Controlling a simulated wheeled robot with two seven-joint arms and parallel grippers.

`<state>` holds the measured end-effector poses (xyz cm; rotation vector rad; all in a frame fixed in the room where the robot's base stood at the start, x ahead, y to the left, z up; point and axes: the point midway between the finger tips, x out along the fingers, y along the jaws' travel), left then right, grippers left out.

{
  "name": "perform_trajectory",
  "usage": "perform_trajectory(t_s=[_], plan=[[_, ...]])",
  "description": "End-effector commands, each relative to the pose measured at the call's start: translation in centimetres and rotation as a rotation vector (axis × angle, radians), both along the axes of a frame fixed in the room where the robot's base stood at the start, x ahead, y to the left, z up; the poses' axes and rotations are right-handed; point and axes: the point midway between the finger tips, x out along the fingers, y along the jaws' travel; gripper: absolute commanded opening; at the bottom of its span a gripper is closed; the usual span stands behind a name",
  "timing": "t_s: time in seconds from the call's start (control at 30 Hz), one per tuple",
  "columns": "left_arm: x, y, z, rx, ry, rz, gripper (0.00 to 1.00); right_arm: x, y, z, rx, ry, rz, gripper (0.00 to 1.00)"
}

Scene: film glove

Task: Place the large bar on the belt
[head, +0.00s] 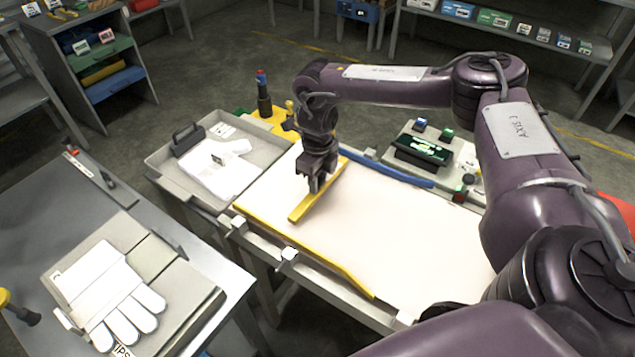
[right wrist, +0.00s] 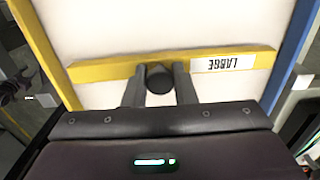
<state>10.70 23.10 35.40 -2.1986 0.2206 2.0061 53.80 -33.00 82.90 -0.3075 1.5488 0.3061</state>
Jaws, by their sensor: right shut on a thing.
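The large bar (head: 305,209) is a yellow strip with a white label reading LARGE, seen upside down in the right wrist view (right wrist: 120,69). My right gripper (head: 316,188) is shut on the dark round knob (right wrist: 160,79) at the bar's middle. The bar lies across the white belt (head: 400,240), near its left end. In the right wrist view it reaches from the yellow edge strip to near the blue rail. I cannot tell whether it touches the belt or is just above it. My left gripper is not in view.
A yellow strip (head: 305,252) edges the belt's near side and a blue rail (head: 395,171) its far side. A grey tray (head: 165,168) with a white glove adjoins at left. A panel with a dark display (head: 423,151) stands behind. The belt's right part is clear.

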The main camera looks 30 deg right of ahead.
Motion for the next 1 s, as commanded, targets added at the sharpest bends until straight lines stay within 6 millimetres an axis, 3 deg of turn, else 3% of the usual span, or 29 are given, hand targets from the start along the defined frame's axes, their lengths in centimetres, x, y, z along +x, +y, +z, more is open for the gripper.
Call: perform_trajectory(t_s=[0.13, 0.47, 0.5, 0.63, 1.0], plan=[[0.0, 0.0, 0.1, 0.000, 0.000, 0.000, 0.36, 0.0, 0.0, -1.4, -0.001, 0.000, 0.001, 0.00], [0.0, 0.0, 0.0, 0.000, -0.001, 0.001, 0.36, 0.0, 0.0, -1.7, 0.000, -0.001, 0.001, 0.00], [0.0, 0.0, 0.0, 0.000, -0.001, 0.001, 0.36, 0.0, 0.0, -1.6, -0.001, -0.001, 0.001, 0.28], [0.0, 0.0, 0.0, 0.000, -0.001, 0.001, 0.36, 0.0, 0.0, -1.6, -0.001, -0.001, 0.001, 0.45], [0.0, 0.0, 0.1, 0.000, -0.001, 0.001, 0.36, 0.1, 0.0, -1.1, 0.000, -0.002, 0.001, 0.46]])
